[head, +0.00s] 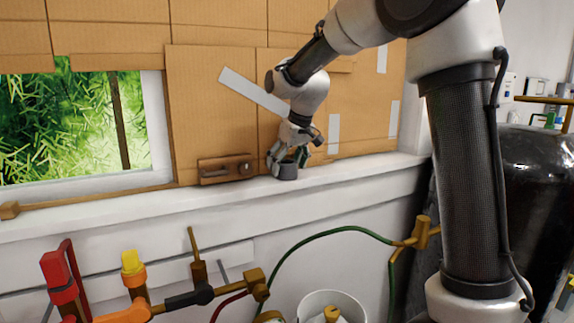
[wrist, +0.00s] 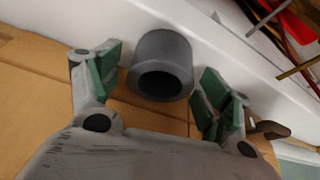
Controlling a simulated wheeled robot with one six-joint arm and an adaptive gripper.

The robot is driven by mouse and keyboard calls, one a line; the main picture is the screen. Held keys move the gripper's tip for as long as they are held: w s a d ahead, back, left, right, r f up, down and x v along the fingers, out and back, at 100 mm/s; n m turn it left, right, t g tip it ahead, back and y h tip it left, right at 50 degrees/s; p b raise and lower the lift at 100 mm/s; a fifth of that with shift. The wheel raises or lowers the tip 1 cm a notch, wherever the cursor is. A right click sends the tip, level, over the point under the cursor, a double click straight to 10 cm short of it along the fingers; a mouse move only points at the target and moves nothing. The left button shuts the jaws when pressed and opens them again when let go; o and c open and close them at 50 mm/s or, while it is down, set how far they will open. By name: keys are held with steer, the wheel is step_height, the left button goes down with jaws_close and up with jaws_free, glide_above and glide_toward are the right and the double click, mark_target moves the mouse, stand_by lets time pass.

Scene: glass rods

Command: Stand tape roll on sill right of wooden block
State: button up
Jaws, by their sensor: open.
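The grey tape roll (head: 288,171) stands on the white sill, just right of the wooden block (head: 226,169) in the head view. My gripper (head: 287,163) is above and around the roll, with its fingers spread. In the wrist view the roll (wrist: 162,66) sits between the open green-padded fingers of my gripper (wrist: 160,82), with gaps on both sides, its dark hole facing the camera. The wooden block is a flat brown piece with a dark round knob, leaning against the cardboard at the back of the sill.
The sill (head: 350,169) is clear to the right of the roll. Cardboard sheets (head: 205,100) cover the wall behind it. A window (head: 70,125) is at left. Below the sill are torch fittings (head: 130,295), a green hose (head: 330,231) and a white bucket (head: 332,299). A dark cylinder (head: 535,190) stands at right.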

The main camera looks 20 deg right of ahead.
steer(key=v, duration=1.1)
steer(key=s+d+f+m, duration=0.1)
steer(key=s+d, duration=0.3)
steer(key=s, duration=0.4)
steer(key=s+d+f+m, duration=0.1)
steer(key=s+d, duration=0.3)
steer(key=s, duration=0.4)
steer(key=s+d+f+m, duration=0.1)
steer(key=s+d+f, duration=0.1)
steer(key=s+f, duration=0.3)
steer(key=s+d+f+m+h, duration=0.1)
steer(key=s+d+f, duration=0.2)
steer(key=s, duration=0.8)
steer(key=shift+d+f+m+h, duration=0.2)
steer(key=shift+f+m+h, duration=0.1)
steer(key=shift+f, duration=0.6)
steer(key=shift+s, duration=0.15)
